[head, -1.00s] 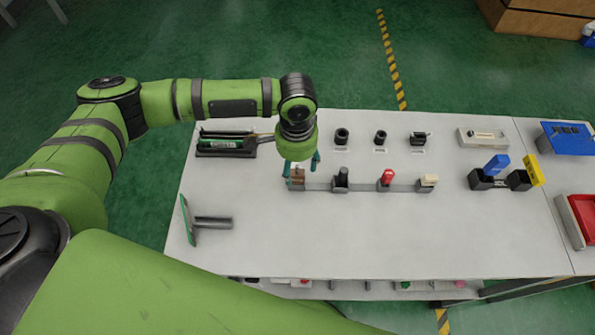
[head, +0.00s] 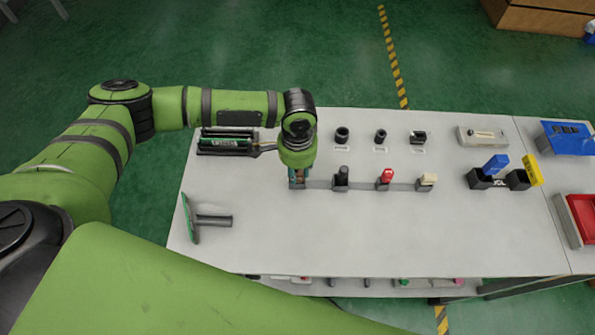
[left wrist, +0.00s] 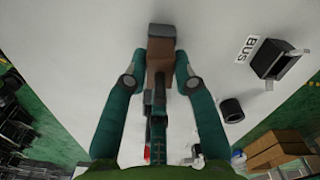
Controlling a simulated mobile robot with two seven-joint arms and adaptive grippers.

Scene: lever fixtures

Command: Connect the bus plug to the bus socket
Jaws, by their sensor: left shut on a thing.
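My left gripper (head: 299,174) points down over the left end of a row of plugs. It is shut on a brown block-shaped plug (left wrist: 160,45), taken to be the bus plug, which stands in its grey holder (head: 297,187). In the left wrist view the gripper's fingers (left wrist: 159,68) lie on both sides of the plug. The bus socket (left wrist: 280,58), a black rectangular shell with metal side levers, lies right of the plug next to a "BUS" label. In the head view my arm hides that socket. My right gripper is out of view.
Black, red and cream plugs (head: 427,180) stand to the right along the same strip. Other sockets (head: 380,136) sit behind them. A green board in a black tray (head: 228,143) and a green-faced T-shaped tool (head: 210,221) are at left. The front table is clear.

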